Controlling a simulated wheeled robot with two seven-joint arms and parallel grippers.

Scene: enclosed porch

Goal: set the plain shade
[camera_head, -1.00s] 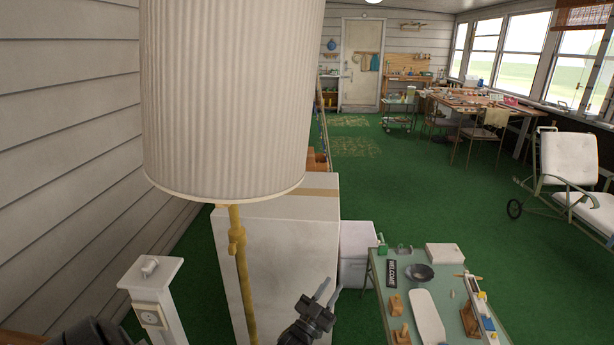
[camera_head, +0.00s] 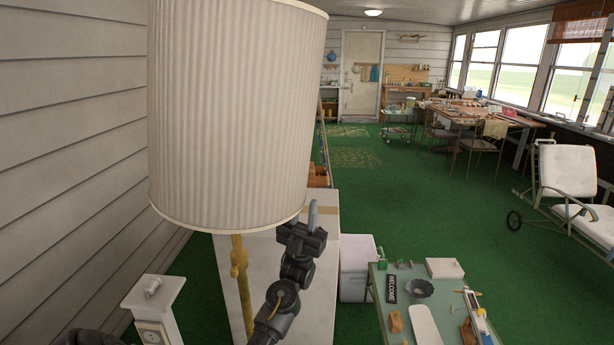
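The plain off-white pleated lamp shade (camera_head: 232,115) fills the upper left of the head view. Its lower rim hangs over a yellow-brass lamp pole (camera_head: 240,270), and its sides look slanted; the upper fitting is hidden inside the shade. My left gripper (camera_head: 309,215) is at the right end of the shade's lower rim. One grey finger shows just right of the rim and points up; the other is not clearly visible, so I cannot tell whether it grips or touches the rim. My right gripper is not in view.
A large white box (camera_head: 322,290) stands behind the pole. A green table (camera_head: 385,312) with small items is at lower right. Open green carpet (camera_head: 420,215) lies beyond.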

